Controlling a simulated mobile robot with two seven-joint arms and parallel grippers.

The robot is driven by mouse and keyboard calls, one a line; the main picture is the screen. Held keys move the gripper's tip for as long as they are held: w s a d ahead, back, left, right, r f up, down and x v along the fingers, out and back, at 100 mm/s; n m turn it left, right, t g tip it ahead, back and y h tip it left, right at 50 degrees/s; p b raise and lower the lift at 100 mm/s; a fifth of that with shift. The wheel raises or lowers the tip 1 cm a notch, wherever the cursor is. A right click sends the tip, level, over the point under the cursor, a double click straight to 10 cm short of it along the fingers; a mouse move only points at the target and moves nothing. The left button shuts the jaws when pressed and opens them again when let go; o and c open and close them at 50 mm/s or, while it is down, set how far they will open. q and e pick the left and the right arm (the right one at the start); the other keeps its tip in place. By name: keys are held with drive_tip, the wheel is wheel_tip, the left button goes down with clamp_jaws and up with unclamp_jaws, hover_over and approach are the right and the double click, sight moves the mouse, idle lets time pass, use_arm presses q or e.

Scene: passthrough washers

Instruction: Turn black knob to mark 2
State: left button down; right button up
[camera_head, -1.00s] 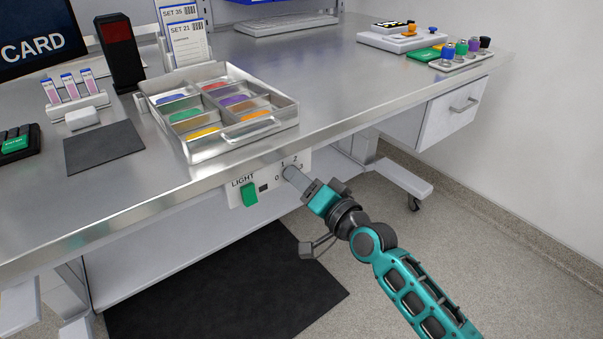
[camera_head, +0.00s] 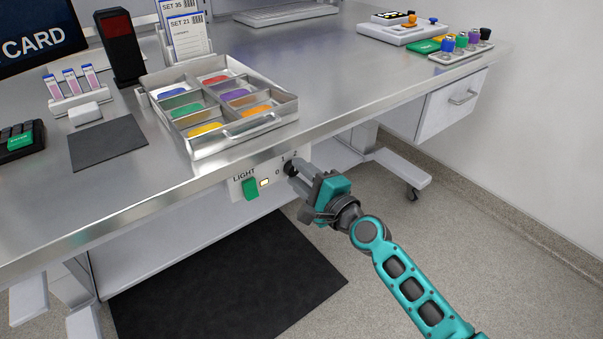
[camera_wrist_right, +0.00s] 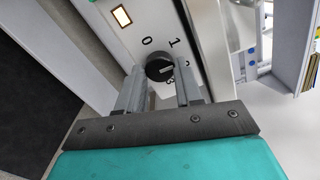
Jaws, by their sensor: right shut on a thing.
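The black knob (camera_wrist_right: 160,67) sits on the white panel under the bench edge, with marks 0, 1 and 3 legible around it in the right wrist view. A mark beside the right finger is partly hidden. A light line on the knob's face points roughly right, toward that finger. In the head view the knob (camera_head: 290,168) shows dark at the fingertips. My right gripper (camera_wrist_right: 160,76) is shut on the knob, one finger on each side; it also shows in the head view (camera_head: 296,169). My left gripper is not in view.
A green switch (camera_head: 251,189) labelled LIGHT and a lit small lamp (camera_head: 264,182) are left of the knob. The bench edge overhangs the panel, with a divided metal tray (camera_head: 247,133) above. A drawer (camera_head: 450,104) hangs to the right. Floor space in front is free.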

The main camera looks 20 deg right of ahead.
drive_tip(key=m, duration=0.3)
drive_tip(key=shift+m+p, duration=0.4)
drive_tip(key=shift+m, duration=0.6)
drive_tip(key=o, duration=1)
drive_tip(key=shift+o, duration=0.2)
